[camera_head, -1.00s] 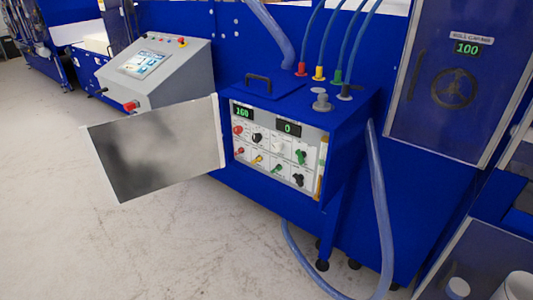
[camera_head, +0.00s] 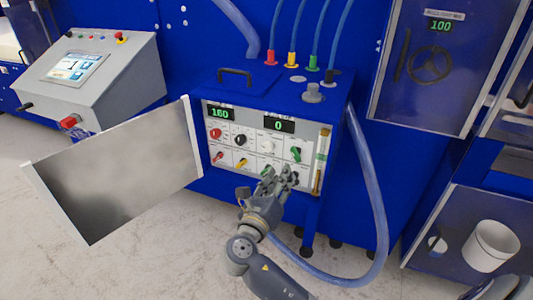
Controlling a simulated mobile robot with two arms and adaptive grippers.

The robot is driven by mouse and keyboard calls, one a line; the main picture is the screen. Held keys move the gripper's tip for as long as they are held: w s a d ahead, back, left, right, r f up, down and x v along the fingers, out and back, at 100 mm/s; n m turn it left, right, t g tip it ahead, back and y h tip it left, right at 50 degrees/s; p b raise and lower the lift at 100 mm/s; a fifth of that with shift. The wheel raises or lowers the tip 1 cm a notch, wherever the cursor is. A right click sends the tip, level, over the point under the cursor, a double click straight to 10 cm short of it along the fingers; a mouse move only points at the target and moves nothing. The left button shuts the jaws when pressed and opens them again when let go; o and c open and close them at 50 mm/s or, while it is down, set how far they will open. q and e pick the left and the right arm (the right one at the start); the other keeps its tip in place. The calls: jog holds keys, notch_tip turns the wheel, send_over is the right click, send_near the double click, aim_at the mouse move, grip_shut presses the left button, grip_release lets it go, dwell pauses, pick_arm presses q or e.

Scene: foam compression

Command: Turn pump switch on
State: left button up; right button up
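The blue control box has a light panel (camera_head: 228,150) with two rows of knobs and two displays reading 160 and 0. The upper row has a red knob (camera_head: 215,133), a black knob (camera_head: 239,140), a white knob (camera_head: 267,146) and a green knob (camera_head: 295,153). The lower row shows a red knob (camera_head: 217,156) and a yellow knob (camera_head: 241,163). I cannot read which one is the pump switch. My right gripper (camera_head: 278,176) is just in front of the lower right of the panel, fingers apart, hiding the lower knobs there. I cannot tell if it touches one. My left gripper is out of view.
The box's metal door (camera_head: 125,175) stands open to the left. A blue hose (camera_head: 372,185) loops down on the right. A grey console (camera_head: 90,80) stands at the left. A white bucket (camera_head: 490,245) is at the lower right. The floor in front is clear.

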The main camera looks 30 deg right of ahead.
aim_at(293, 155)
jog(key=p+x, duration=0.1)
jog(key=x, duration=0.9)
jog(key=shift+d, duration=0.45)
grip_shut()
